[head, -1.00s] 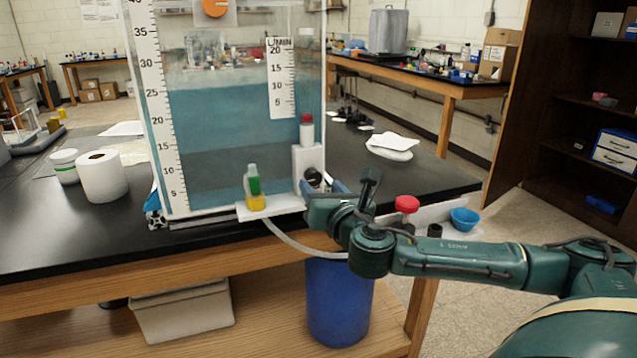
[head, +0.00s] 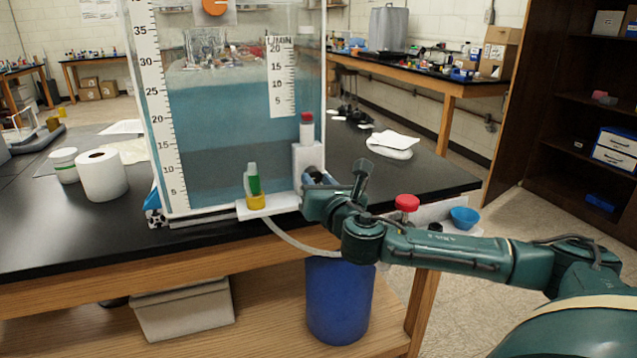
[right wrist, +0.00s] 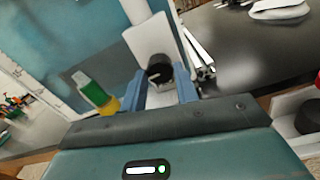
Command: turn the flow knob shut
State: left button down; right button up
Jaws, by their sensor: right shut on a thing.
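The black flow knob (right wrist: 160,72) with a white pointer mark sits on a white block (right wrist: 150,42) at the tank's lower right corner. It shows between the two blue fingers of my right gripper (right wrist: 158,88) in the right wrist view. My right gripper (head: 316,178) is shut on the knob, which its fingers mostly hide in the head view. The water tank (head: 225,130) holds blue-green water and has ruler scales on its front. My left gripper is not in view.
A green and yellow vial (head: 253,186) stands on a white ledge left of the gripper. A red-and-white bottle (head: 306,129) is on top of the block. A red-capped item (head: 407,202) lies behind my forearm. A blue bin (head: 340,300) stands below.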

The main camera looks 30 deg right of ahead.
jog(key=shift+c, duration=0.7)
jog(key=shift+m, duration=0.3)
